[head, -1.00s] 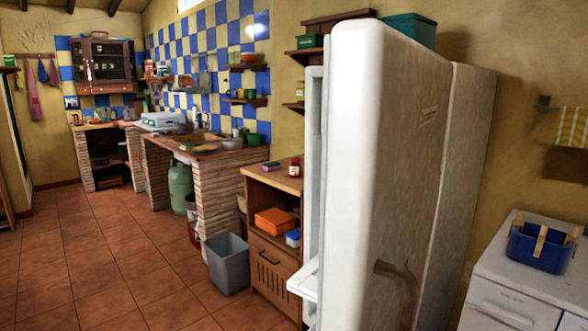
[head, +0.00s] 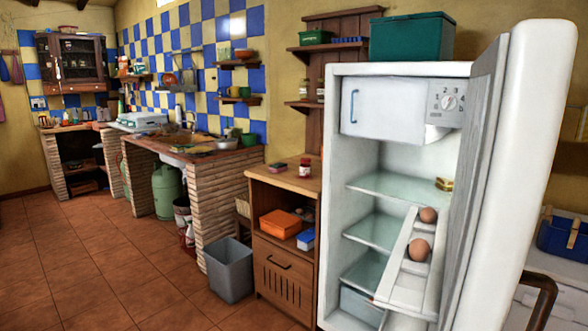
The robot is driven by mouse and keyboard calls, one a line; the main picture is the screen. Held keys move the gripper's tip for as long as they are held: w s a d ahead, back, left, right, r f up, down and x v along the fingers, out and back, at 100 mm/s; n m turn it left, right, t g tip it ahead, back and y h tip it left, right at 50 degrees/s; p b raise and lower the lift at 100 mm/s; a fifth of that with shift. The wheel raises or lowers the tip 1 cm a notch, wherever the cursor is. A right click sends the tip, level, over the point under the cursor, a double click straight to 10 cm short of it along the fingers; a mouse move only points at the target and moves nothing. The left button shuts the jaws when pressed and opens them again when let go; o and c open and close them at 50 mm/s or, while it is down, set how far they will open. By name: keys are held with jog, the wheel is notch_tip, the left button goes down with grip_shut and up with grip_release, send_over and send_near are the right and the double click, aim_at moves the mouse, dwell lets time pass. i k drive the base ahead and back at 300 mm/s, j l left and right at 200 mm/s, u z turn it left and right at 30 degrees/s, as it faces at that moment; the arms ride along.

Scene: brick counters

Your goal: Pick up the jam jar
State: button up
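A small jar with a red lid and a pale label (head: 305,169), which looks like the jam jar, stands upright on top of the wooden cabinet (head: 268,180), close to the left side of the open fridge. A small dark, flat item (head: 277,167) lies to its left on the same top. The jar looks small from here, and its label cannot be read. My gripper is not in view.
The fridge (head: 332,190) stands right of the cabinet, its door (head: 530,150) open towards me, with eggs in the door rack. A grey bin (head: 229,272) stands left of the cabinet. A dark curved bar (head: 541,292) is at lower right. Tiled floor is clear at left.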

aim_at(305, 167)
jog(key=i+j, duration=0.2)
jog(key=j, duration=0.2)
jog(key=i+j, duration=0.15)
jog(key=j, duration=0.2)
jog(key=i+j+z, duration=0.1)
jog(key=j, duration=0.3)
jog(key=i+j+z, duration=0.1)
jog(key=i+j, duration=0.8)
jog(key=i, duration=0.2)
jog(key=i+l, duration=0.2)
jog(key=i, duration=0.25)
jog(key=i+l+z, duration=0.15)
jog(key=i, duration=0.3)
jog(key=i+l, duration=0.15)
jog(key=i, duration=0.3)
jog(key=z, duration=0.05)
